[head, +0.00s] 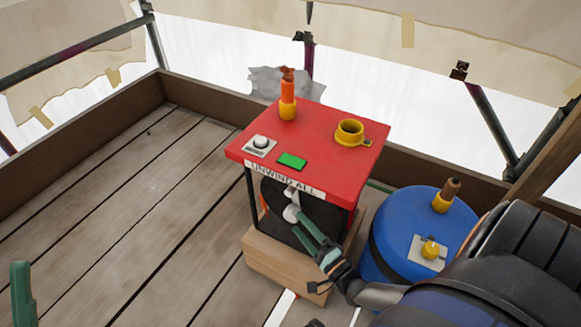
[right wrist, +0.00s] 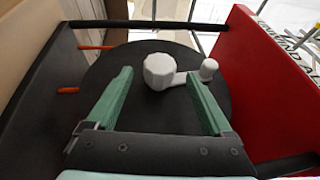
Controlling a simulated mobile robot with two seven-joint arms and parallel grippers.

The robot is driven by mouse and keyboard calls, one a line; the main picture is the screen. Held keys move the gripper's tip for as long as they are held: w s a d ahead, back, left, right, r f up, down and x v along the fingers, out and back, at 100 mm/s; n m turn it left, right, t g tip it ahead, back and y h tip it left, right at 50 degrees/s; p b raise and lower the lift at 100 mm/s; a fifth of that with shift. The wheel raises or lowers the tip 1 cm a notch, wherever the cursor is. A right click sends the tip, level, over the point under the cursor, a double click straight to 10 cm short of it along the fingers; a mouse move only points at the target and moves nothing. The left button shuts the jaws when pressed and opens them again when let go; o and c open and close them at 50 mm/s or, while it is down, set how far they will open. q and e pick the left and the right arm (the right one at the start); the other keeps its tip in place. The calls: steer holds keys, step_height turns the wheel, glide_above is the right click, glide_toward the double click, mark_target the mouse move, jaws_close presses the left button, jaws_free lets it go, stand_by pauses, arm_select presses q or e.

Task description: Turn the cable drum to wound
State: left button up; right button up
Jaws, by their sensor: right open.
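The cable drum (head: 285,215) is a black disc under a red-topped stand labelled "UNWIND ALL". In the right wrist view the drum (right wrist: 150,115) faces me, with a white faceted hub (right wrist: 158,71) and a short white crank arm ending in a round knob (right wrist: 208,69). My right gripper (head: 303,222) is at the drum's face, and its green fingers stand open around the hub in the right wrist view (right wrist: 160,76). The right finger's tip overlaps the crank arm; I cannot tell whether it touches. Only a green part of my left gripper (head: 22,290) shows at the lower left edge.
The red top (head: 320,130) carries an orange-and-yellow post (head: 288,98), a yellow ring cup (head: 350,132), a green block (head: 292,161) and a white knob (head: 261,143). A blue barrel (head: 400,215) stands close on the right. The plank floor (head: 120,220) at left is clear.

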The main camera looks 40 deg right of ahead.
mark_target(291, 215)
steer(key=shift+w+r+b, duration=0.15)
steer(key=shift+w+b, duration=0.05)
steer(key=shift+w, duration=1.05)
steer(key=shift+w+r+b, duration=0.15)
steer(key=shift+w+b, duration=0.05)
steer(key=shift+w, duration=1)
jaws_close()
